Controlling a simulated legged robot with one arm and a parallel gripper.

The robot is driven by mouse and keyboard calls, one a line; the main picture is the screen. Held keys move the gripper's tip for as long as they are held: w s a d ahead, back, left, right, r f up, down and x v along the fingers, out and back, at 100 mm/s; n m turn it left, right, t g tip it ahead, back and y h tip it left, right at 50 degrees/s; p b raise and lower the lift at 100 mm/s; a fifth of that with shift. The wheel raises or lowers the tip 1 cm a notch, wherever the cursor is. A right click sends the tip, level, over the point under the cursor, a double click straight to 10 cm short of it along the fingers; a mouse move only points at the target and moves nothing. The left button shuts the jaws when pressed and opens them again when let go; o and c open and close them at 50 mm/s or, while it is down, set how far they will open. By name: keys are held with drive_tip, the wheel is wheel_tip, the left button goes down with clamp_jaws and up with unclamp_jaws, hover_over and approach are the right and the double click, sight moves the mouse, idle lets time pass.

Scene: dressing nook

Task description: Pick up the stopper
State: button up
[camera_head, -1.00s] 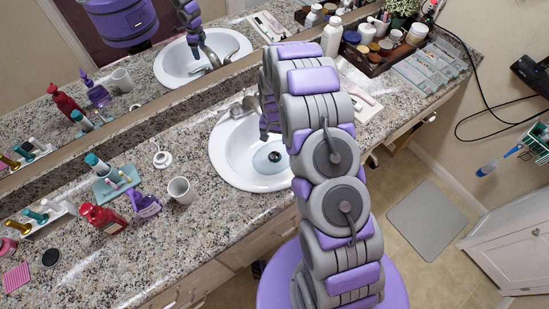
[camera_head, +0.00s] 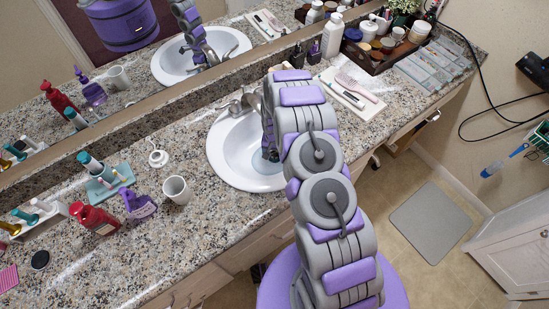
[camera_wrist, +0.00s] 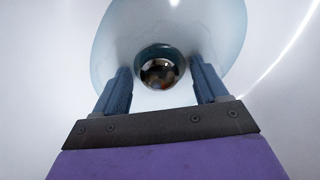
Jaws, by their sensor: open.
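The stopper (camera_wrist: 160,74) shows in the wrist view as a shiny dark metallic knob in the white sink (camera_head: 222,166), within a pale blue, water-like patch (camera_wrist: 222,35). My gripper (camera_wrist: 160,66) is open, with one blue finger on each side of the knob. Gaps show between the knob and both fingers; I cannot tell the exact height difference. In the head view my gripper (camera_head: 270,155) is down inside the basin, and my arm and gripper hide the stopper there.
The faucet (camera_head: 240,103) stands at the back of the sink. A white cup (camera_head: 177,190), a red bottle (camera_head: 95,219) and a purple bottle (camera_head: 139,206) stand to the left. A brush on a tray (camera_head: 352,88) lies to the right. The mirror runs behind the counter.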

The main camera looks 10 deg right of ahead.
sight(274, 153)
drive_tip(key=c, duration=1.2)
drive_tip(key=shift+o, duration=0.2)
wheel_tip(274, 153, up, 21)
drive_tip(key=p, duration=0.7)
drive_tip(key=shift+f, duration=0.15)
